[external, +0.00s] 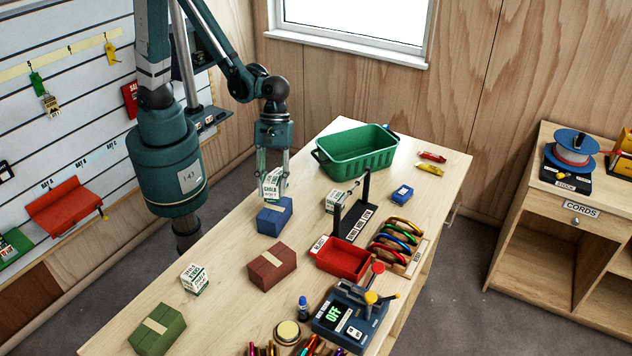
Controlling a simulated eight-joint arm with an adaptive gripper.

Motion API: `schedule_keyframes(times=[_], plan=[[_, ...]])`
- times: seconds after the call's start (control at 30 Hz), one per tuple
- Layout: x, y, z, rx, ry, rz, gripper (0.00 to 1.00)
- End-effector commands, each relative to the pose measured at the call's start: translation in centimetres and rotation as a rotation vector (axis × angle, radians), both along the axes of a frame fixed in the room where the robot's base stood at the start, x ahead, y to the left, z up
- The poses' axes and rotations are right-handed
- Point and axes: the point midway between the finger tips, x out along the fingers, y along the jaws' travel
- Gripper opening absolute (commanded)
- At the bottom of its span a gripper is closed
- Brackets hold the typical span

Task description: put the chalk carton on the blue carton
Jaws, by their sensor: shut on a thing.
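My gripper (272,172) is shut on a small white chalk carton (272,187) with dark green lettering. It holds the carton upright, directly over the blue carton (270,222). The blue carton lies flat on the wooden table and has a pale band across its top. The chalk carton's lower edge overlaps the back of the blue carton in the picture; I cannot tell whether they touch. Two similar white cartons stand on the table, one at the front left (194,279) and one right of the blue carton (335,202).
A green basket (358,152) stands behind. A brown-red carton (271,267) and a green carton (158,329) lie in front. At right are a black upright stand (366,188), a red tray (343,260), coloured carabiners (396,240) and a blue device (350,317).

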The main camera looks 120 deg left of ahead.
Motion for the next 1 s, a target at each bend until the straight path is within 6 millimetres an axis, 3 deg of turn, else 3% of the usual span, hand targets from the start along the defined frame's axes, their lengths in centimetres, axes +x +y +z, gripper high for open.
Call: schedule_keyframes(times=[0.23,0.63,1.0], plan=[[0.1,0.0,-0.6,0.000,0.000,0.000,0.15],[0.0,0.0,-3.8,0.000,-0.001,0.000,0.15],[0.0,0.0,-4.1,0.000,-0.001,0.000,0.15]])
